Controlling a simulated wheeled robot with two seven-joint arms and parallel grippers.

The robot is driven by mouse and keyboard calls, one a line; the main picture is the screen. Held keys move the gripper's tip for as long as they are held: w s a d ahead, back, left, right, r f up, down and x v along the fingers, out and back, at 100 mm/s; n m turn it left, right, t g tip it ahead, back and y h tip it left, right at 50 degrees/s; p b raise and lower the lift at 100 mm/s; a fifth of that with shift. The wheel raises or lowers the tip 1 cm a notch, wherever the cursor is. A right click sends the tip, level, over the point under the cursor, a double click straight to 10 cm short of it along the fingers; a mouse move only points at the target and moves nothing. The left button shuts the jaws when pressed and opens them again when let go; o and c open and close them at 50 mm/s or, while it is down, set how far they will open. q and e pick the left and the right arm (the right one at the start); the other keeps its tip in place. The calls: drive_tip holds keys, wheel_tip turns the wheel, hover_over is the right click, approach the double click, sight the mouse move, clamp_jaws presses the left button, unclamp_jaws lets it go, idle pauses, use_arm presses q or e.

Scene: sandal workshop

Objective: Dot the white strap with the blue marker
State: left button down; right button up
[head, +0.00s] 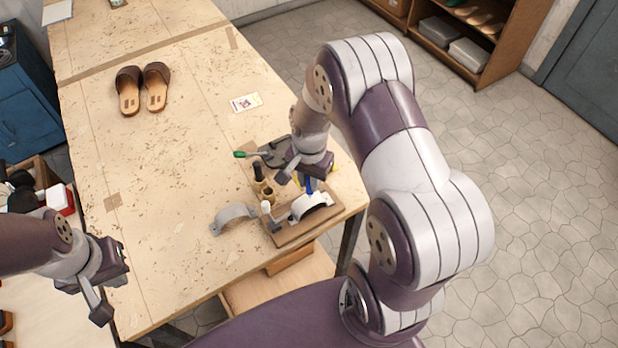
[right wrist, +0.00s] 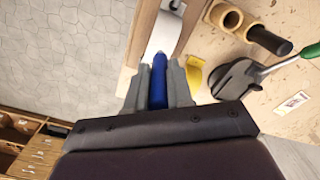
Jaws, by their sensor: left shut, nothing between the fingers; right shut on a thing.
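The white strap (head: 318,201) is a curved band arching over a wooden board (head: 291,236) near the table's right front edge. It also shows at the top of the right wrist view (right wrist: 165,30). My right gripper (head: 306,180) is shut on the blue marker (head: 309,186), just above and behind the strap. In the right wrist view the blue marker (right wrist: 158,82) stands between the two grey fingers, its tip at the strap's near edge. I cannot tell whether tip and strap touch. My left gripper (head: 112,284) is shut and empty near the table's left front edge.
A grey curved piece (head: 234,216) lies left of the board. Brown sandals (head: 142,90) lie farther back.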

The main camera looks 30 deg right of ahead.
drive_tip(key=shift+a+f, duration=0.2)
drive_tip(key=shift+d+f+b, duration=0.15)
drive_tip(key=shift+f+b, duration=0.1)
drive_tip(key=shift+b, duration=0.05)
drive_tip(key=shift+f, duration=0.2)
drive_tip(key=shift+r, duration=0.1)
idle(0.5)
wheel_tip(320, 180, up, 7)
drive_tip(key=p, duration=0.6)
